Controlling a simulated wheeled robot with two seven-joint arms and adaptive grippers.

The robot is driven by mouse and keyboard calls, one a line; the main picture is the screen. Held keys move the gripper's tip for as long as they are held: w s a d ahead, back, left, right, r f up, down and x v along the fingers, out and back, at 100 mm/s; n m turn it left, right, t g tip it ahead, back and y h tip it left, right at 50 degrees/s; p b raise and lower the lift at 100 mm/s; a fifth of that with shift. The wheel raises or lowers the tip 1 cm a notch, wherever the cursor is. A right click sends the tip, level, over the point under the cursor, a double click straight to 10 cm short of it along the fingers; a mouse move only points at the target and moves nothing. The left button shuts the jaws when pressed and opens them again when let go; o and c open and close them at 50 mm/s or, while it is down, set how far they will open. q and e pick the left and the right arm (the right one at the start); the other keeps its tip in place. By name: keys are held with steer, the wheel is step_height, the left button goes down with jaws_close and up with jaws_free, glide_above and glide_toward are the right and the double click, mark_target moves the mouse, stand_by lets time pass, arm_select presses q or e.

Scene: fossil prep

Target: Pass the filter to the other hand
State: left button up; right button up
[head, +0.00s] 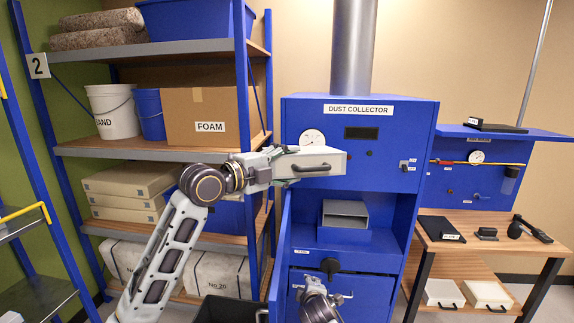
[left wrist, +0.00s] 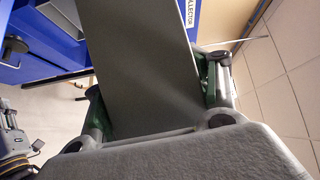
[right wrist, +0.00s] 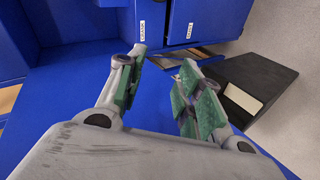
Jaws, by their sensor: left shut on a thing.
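The filter (head: 325,156) is a pale grey box with a dark handle on its front face, held in front of the dust collector. My left gripper (head: 285,163) is shut on the filter at its left side. In the left wrist view the filter (left wrist: 150,60) shows as a flat grey slab between the green-padded fingers (left wrist: 153,88). My right gripper (head: 322,290) is low in front of the collector, below the filter and apart from it. In the right wrist view its fingers (right wrist: 158,80) are spread with nothing between them.
The blue dust collector (head: 300,175) has an open bay with a grey metal housing (head: 345,220). A blue door (head: 281,255) stands open at its left. A shelf rack (head: 75,147) is at left, a wooden bench (head: 465,226) at right. A dark bin (head: 222,310) stands low.

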steer(key=s+d+f+m+g, duration=0.25)
steer(key=s+f, duration=0.35)
steer(key=f, duration=0.7)
steer(key=s+d+f+m+g, duration=0.1)
steer(key=s+d+f, duration=0.4)
steer(key=f, duration=0.8)
steer(key=s+d+f+m+g, duration=0.2)
steer(key=s+f, duration=0.6)
steer(key=f, duration=0.5)
steer(key=s+d+f+m+g, duration=0.1)
steer(key=s+f, duration=0.5)
steer(key=s, duration=0.7)
steer(key=s+d+f+m+g, duration=0.2)
steer(key=s+d+f, duration=0.4)
steer(key=s, duration=0.8)
steer(key=s+d+f+m+g, duration=0.2)
steer(key=s+d+f+m, duration=0.2)
steer(key=s, duration=0.9)
step_height(320, 180, down, 3)
steer(key=shift+s+d+f, duration=0.15)
steer(key=shift+s+d, duration=0.05)
steer(key=shift+s, duration=0.1)
